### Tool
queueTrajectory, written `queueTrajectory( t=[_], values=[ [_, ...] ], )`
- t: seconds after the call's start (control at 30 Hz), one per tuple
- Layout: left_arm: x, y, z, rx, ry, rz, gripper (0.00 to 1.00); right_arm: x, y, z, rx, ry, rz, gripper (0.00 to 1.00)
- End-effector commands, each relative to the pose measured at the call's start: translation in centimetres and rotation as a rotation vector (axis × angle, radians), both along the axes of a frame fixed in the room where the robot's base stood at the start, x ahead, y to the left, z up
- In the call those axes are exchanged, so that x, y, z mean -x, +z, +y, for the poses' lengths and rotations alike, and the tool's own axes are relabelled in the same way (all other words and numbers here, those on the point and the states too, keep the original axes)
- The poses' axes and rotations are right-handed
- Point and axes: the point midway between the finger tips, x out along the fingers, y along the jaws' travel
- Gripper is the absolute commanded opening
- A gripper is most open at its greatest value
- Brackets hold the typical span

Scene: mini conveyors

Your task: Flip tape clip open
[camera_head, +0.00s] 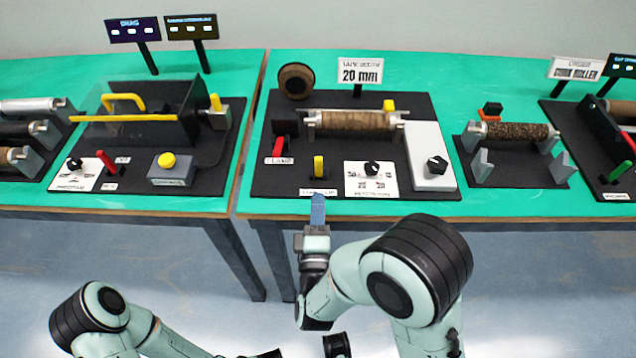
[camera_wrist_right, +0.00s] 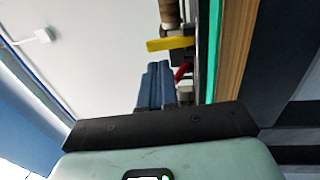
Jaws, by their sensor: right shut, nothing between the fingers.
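The tape clip is a small yellow lever (camera_head: 319,167) standing upright at the front edge of the black middle station board, above a partly hidden white label (camera_head: 312,192). In the right wrist view a yellow lever (camera_wrist_right: 170,44) sticks out just beyond the fingertips. My right gripper (camera_head: 318,200) has its blue fingers shut and empty, and it is just in front of the label and lever. It also shows in the right wrist view (camera_wrist_right: 155,70). Whether it touches the lever I cannot tell.
A red clamp lever (camera_head: 279,146) stands left of the yellow one, and a black knob (camera_head: 372,168) on a white plate to its right. A brown roller (camera_head: 355,121) lies behind. The green table's front edge (camera_head: 280,217) runs beneath my right gripper.

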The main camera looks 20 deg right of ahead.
Motion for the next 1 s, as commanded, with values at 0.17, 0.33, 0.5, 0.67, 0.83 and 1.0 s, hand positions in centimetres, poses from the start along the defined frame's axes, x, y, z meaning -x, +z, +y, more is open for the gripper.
queueTrajectory(
  t=[0.17,0.33,0.5,0.67,0.83,1.0],
  values=[
    [0.0,0.1,0.0,0.0,-0.001,-0.001,0.0,-3.5,0.8,-1.1,-0.001,-0.003,-0.004,0.0],
    [-0.1,0.0,0.0,-0.001,0.0,-0.003,0.0,-5.5,1.1,-1.6,-0.002,-0.002,-0.003,0.0],
    [-0.1,-0.1,0.0,0.0,0.0,-0.004,0.0,-6.3,1.2,-1.8,0.0,0.001,-0.002,0.0],
    [-0.1,-0.1,0.0,0.0,0.0,-0.004,0.0,-6.3,1.3,-1.8,0.0,0.001,-0.001,0.0],
    [-0.1,0.0,0.0,0.0,0.0,-0.004,0.0,-6.3,1.3,-1.8,-0.001,0.001,0.0,0.0],
    [0.3,1.5,0.0,0.002,-0.003,0.01,0.0,-6.8,1.9,-2.0,-0.008,0.0,0.032,0.0]
  ],
)
